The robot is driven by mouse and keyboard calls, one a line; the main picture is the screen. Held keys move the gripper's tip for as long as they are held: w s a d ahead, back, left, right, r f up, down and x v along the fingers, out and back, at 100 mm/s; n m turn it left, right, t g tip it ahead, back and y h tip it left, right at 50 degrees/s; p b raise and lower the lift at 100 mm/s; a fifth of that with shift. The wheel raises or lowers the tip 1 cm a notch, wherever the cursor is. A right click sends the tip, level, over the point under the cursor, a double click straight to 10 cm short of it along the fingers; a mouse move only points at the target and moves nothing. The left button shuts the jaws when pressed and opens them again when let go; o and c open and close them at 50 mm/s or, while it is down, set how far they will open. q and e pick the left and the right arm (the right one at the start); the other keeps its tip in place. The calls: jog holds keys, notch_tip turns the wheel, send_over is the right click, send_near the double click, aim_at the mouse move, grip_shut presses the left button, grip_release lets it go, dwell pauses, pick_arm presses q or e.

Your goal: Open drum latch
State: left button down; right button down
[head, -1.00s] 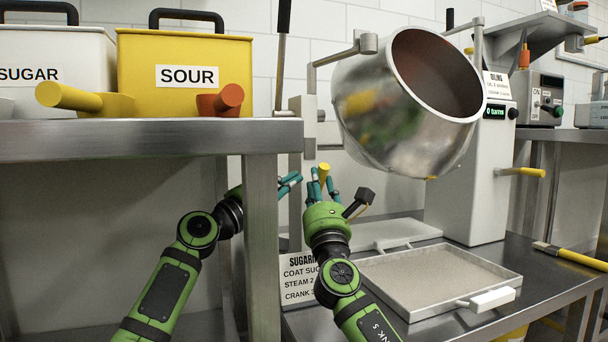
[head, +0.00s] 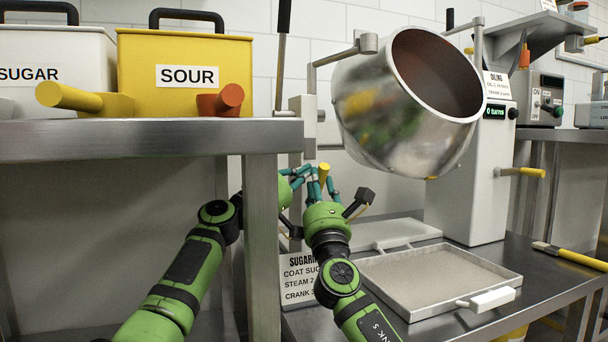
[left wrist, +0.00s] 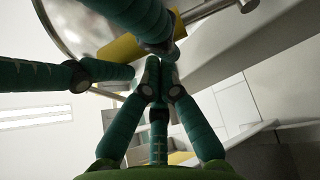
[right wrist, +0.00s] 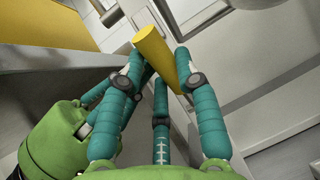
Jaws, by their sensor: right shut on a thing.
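The drum (head: 410,105) is a shiny steel pan with its mouth tilted up to the right. A yellow latch handle (head: 323,171) shows below its left side. My right gripper (head: 320,186) is shut on this handle; in the right wrist view the yellow bar (right wrist: 154,52) lies between its fingers.
A steel table (head: 150,140) with sugar and yellow sour bins (head: 185,95) stands left; its leg (head: 262,240) is close to my left arm. A shallow tray (head: 435,280) lies below the drum. A yellow crank (head: 520,172) sticks out from the machine on the right.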

pick_arm(q)
jog(key=shift+s+f, duration=0.1)
jog(key=shift+s+d+f+m+h, duration=0.3)
jog(key=shift+s+m, duration=0.1)
jog(key=shift+m, duration=0.1)
pick_arm(e)
jog(key=c, duration=0.9)
grip_release()
jog(key=shift+o, duration=0.2)
